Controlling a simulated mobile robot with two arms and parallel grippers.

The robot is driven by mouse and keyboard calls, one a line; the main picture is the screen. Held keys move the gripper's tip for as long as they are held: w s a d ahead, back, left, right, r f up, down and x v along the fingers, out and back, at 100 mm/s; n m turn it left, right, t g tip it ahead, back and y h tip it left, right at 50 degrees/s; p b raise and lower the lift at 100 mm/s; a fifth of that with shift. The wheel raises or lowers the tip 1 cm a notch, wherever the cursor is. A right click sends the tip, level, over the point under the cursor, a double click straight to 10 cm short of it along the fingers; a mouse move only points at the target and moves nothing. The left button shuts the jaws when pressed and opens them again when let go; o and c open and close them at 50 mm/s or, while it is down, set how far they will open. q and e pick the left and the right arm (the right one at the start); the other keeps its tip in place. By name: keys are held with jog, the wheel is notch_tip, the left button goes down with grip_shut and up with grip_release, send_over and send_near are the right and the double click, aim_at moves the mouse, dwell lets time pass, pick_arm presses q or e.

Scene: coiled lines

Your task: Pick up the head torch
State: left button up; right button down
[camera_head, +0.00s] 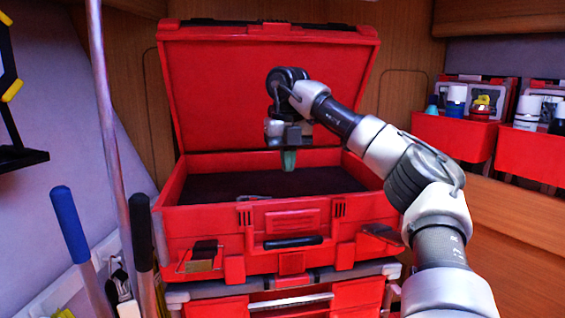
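I cannot make out a head torch for certain. An open red toolbox (300,222) stands in front of me with its lid raised behind it. A small grey item (253,197) lies on its dark floor near the front wall, too small to identify. My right arm reaches in from the right, and my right gripper (289,160) points down over the back part of the toolbox. A small greenish piece shows at its tip; I cannot tell whether it is the fingers or something between them. My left gripper is not in view.
The raised lid (270,90) closes off the back. Red bins (452,136) with bottles hang at the right. Blue-handled (70,222) and black-handled (142,232) tools and a metal pole (107,120) stand at the left. A second red case (300,300) sits underneath.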

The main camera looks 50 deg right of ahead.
jog(key=c, duration=1.5)
grip_release()
jog(key=shift+a+r, duration=0.2)
jog(key=shift+a, duration=0.35)
jog(key=shift+o, duration=1.3)
jog(key=shift+a, duration=0.1)
jog(key=o, duration=0.9)
jog(key=shift+s+d+f, duration=0.1)
jog(key=shift+s+d, duration=0.05)
jog(key=shift+d, duration=0.4)
jog(key=shift+c, duration=0.2)
jog(key=shift+a, duration=0.15)
